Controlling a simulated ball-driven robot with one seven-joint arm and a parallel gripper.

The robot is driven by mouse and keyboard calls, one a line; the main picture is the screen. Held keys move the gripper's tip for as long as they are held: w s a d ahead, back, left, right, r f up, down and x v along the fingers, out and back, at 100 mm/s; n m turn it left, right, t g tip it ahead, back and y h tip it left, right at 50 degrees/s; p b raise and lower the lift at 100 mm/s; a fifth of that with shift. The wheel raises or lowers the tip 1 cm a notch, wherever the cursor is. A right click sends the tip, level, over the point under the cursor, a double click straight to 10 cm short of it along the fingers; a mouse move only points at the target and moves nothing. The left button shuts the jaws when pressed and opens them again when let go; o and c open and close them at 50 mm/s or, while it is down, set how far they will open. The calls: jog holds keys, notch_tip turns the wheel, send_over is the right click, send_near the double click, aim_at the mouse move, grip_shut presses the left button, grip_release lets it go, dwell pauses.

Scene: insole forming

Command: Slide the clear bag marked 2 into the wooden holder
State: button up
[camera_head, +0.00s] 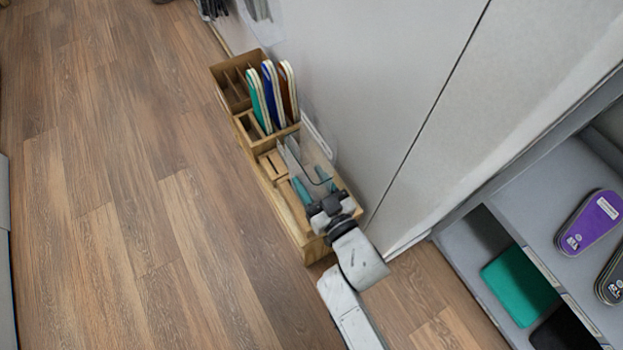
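The wooden holder (241,121) is a long, low box with several slots, standing on the floor along the pale wall. Clear, see-through sheets with dark edges (292,152) stand in its nearer half; they look like clear bags, but no number 2 can be read. My gripper (313,182) is over the near end of the holder, close beside these clear sheets. Two teal strips show by its tip, apart from each other; I cannot tell whether they are fingers or contents. Whether the gripper grasps a bag is unclear.
Teal, blue and brown insoles (272,93) stand upright in the holder's far half. A grey shelf (463,245) at right holds a purple insole (593,222) and a teal block (519,286). The wooden floor (120,200) to the left is clear.

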jog(key=shift+f, duration=0.5)
jog(key=o, duration=1.1)
jog(key=shift+s, duration=0.1)
jog(key=p+v, duration=0.2)
jog(key=v, duration=0.8)
jog(key=shift+s+d+p, duration=0.25)
jog(key=shift+d+p, duration=0.05)
jog(key=shift+p, duration=0.05)
